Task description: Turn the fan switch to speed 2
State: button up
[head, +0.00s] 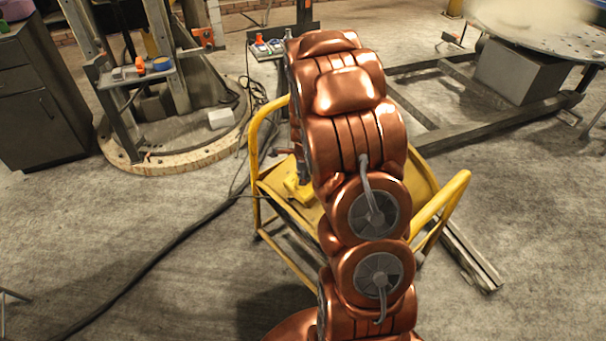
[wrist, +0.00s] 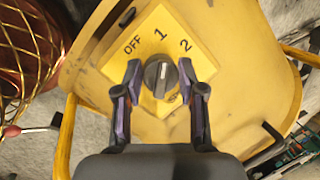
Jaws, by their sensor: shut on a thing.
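In the wrist view the fan switch is a dark round knob (wrist: 160,76) with a raised grip bar, on a yellow plate (wrist: 122,62) marked OFF, 1 and 2. The bar stands roughly upright in the picture, its pale mark seeming to face near the 1; the exact setting is hard to tell. Part of another label below right is hidden. My gripper (wrist: 160,74) has one finger on each side of the knob and is shut on it. In the head view my copper arm hides the knob; a yellow block (head: 298,192) shows beside it.
The plate sits on a yellow cart (head: 427,184) with raised tube handles. A dark cable (head: 150,275) runs over the floor at left. A grey cabinet (head: 40,95), a round wooden base (head: 125,148) and a metal frame (head: 460,125) stand around it.

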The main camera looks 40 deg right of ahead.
jog(key=m+h+p, duration=0.1)
jog(key=m+p, duration=0.1)
jog(key=m, duration=0.2)
jog(key=shift+a+r+t, duration=0.1)
jog(key=shift+t, duration=0.3)
jog(key=shift+m+h+p, duration=0.5)
jog(key=shift+m+p, duration=0.6)
jog(key=shift+m, duration=0.4)
jog(key=o, duration=1.1)
jog(key=shift+o, duration=0.2)
jog(key=v, duration=1.1)
jog(key=shift+s+r, duration=0.25)
jog(key=shift+r, duration=0.05)
jog(key=shift+a, duration=0.1)
